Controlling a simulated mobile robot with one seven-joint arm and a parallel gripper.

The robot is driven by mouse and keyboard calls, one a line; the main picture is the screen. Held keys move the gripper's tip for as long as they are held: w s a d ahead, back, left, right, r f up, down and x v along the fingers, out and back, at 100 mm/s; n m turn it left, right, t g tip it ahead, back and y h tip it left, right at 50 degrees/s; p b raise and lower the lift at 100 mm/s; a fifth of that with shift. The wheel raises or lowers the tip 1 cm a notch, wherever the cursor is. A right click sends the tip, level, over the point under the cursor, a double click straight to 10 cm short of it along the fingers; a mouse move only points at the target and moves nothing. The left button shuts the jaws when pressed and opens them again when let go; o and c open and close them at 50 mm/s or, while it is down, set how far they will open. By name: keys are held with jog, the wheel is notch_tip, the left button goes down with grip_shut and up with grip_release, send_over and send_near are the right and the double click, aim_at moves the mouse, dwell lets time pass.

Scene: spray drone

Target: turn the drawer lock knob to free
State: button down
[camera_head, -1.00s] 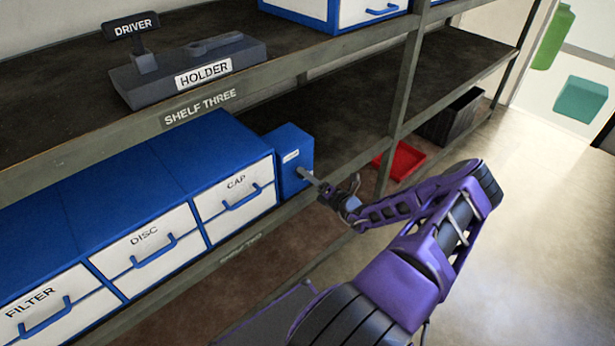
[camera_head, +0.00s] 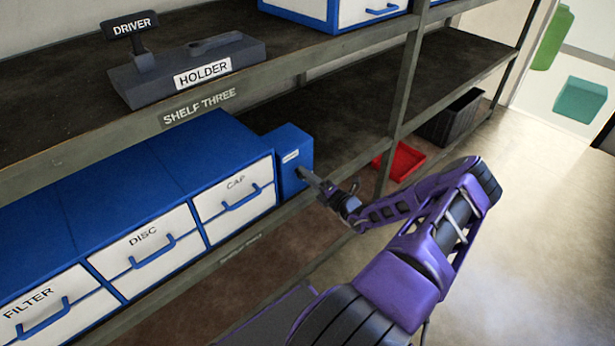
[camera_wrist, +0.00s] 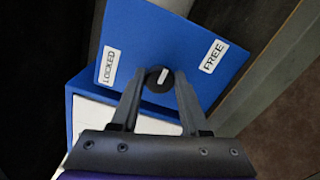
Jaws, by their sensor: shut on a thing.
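The drawer lock knob (camera_wrist: 160,79) is a dark round knob with a white pointer mark on the blue lock box (camera_wrist: 150,35). In the wrist view a LOCKED label (camera_wrist: 111,66) is on the left of the box and a FREE label (camera_wrist: 213,56) on the right. The pointer is tilted, its upper end leaning right, toward FREE rather than LOCKED. My gripper (camera_wrist: 158,86) is shut on the knob, one finger on each side.
The DISC drawer (camera_head: 147,253) and FILTER drawer (camera_head: 50,312) stand left of the CAP drawer. A shelf post (camera_head: 402,90) rises right of the lock box. A red tray (camera_head: 402,161) and a dark crate (camera_head: 452,117) lie farther right. A driver holder (camera_head: 190,68) is on the shelf above.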

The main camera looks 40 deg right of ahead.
jog(key=shift+c, duration=2)
grip_release()
jog(key=s+d, duration=0.1)
jog(key=s, duration=1.6)
jog(key=shift+s+d, duration=0.2)
jog(key=shift+s, duration=0.05)
